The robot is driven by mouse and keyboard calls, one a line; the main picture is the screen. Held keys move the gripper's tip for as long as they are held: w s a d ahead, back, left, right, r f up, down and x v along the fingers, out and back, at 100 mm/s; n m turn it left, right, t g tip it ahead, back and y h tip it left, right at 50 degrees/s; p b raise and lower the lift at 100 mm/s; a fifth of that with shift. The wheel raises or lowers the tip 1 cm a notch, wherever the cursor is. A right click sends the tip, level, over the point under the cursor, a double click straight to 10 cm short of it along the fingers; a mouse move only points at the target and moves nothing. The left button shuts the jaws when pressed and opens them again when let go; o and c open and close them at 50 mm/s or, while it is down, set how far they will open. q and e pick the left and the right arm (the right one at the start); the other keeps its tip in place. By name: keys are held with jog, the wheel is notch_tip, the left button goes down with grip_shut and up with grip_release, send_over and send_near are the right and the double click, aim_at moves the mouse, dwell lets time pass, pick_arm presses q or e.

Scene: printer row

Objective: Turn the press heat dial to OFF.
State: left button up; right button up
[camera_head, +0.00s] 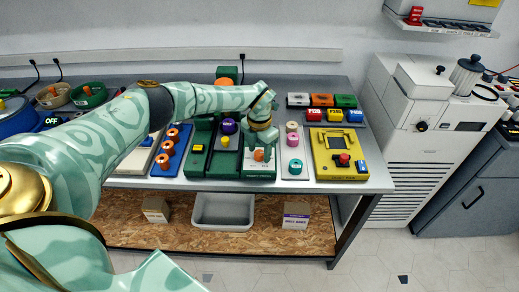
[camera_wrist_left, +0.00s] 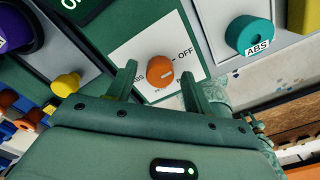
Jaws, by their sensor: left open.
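The press heat dial is an orange knob (camera_wrist_left: 160,71) on a white plate (camera_wrist_left: 140,45) of a dark green panel in the left wrist view. The word OFF is printed to the right of the knob; other lettering below it is partly hidden or too small to read. In the head view the orange knob (camera_head: 259,155) shows just below my left gripper (camera_head: 262,140). In the wrist view my left gripper (camera_wrist_left: 157,85) is open, with one finger on each side of the knob. I cannot tell whether the fingers touch it. My right gripper is not in view.
A teal ABS knob (camera_wrist_left: 249,35) stands to the right of the panel. A yellow knob (camera_wrist_left: 66,84) is to the left. A yellow box with a red button (camera_head: 343,160) stands at the table's right end. Grey bin (camera_head: 223,212) and cartons sit on the shelf below.

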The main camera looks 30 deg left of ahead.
aim_at(260, 152)
pick_arm(q)
notch_tip(260, 152, up, 16)
jog(key=p, duration=0.3)
dwell(0.4)
